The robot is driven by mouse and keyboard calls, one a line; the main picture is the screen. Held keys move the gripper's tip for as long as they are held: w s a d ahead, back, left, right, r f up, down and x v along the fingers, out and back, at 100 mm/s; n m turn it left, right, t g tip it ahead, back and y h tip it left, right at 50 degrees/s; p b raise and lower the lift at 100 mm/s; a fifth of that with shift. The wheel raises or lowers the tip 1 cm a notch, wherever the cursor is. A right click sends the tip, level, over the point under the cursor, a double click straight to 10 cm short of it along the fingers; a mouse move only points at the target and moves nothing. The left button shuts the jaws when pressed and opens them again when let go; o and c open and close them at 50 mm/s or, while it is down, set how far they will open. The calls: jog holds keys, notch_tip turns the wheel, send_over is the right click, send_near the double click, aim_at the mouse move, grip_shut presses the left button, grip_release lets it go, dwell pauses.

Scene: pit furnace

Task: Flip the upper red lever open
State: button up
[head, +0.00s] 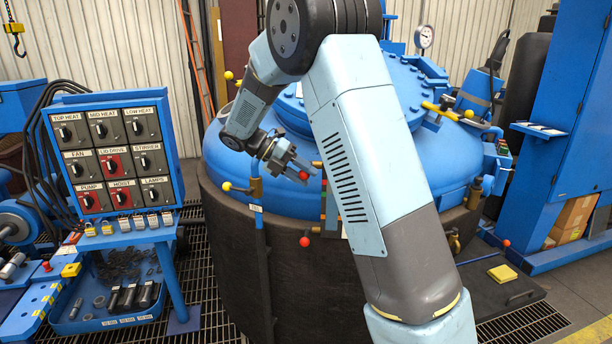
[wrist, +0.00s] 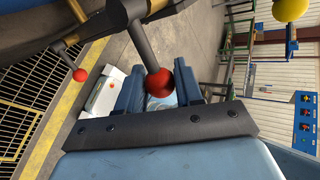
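The upper red lever's ball knob (head: 303,176) is at the front of the furnace's blue lid rim. In the wrist view the same red knob (wrist: 159,83) sits at the end of a dark rod, between my fingers. My gripper (head: 294,169) reaches it from the upper left. In the wrist view my gripper's fingers (wrist: 160,92) flank the knob closely and it fills the gap; they look shut on it. A lower red knob (head: 305,241) stands out from the furnace's dark side wall, and also shows in the wrist view (wrist: 80,75).
A yellow-knobbed lever (head: 227,186) is just left of my gripper on the furnace (head: 285,280). A labelled switch panel (head: 112,146) stands at the left. Yellow valve handles (head: 440,111) are on the right of the lid. Floor grating surrounds the furnace.

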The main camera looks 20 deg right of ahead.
jog(key=shift+o, duration=0.4)
jog(key=v, duration=1.3)
jog(key=shift+w+a, duration=0.2)
jog(key=shift+a, duration=0.1)
jog(key=shift+r, duration=0.15)
